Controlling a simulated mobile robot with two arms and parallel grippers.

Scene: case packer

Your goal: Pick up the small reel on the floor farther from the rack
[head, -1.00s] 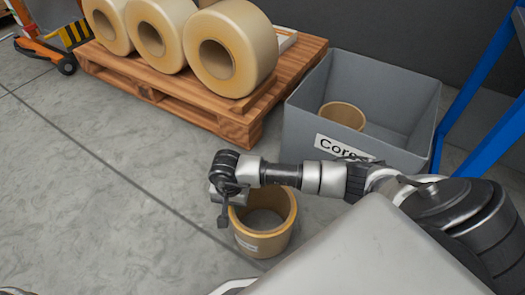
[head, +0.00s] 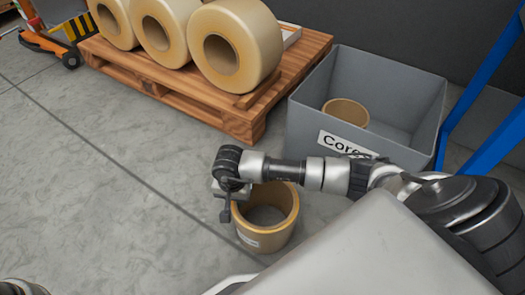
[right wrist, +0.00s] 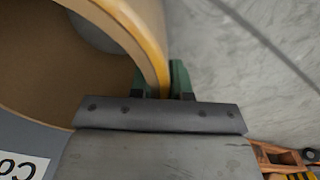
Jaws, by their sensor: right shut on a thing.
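The small reel (head: 272,239) is a tan, open-topped ring with a white label, upright in front of the grey bin in the head view. My right gripper (head: 226,211) is at the left side of its rim. In the right wrist view, the two dark green fingers (right wrist: 162,82) are shut on the reel's wall (right wrist: 135,25), one inside and one outside. I see no clear gap between reel and floor. A sliver of my left arm shows at the bottom left of the head view; its gripper does not show.
A grey bin (head: 305,130) labelled "Core…" stands just behind, with another tan ring (head: 346,110) inside. A wooden pallet (head: 238,122) with large tan rolls (head: 236,45) is behind left. Blue rack posts (head: 484,77) stand right. The floor at left is clear.

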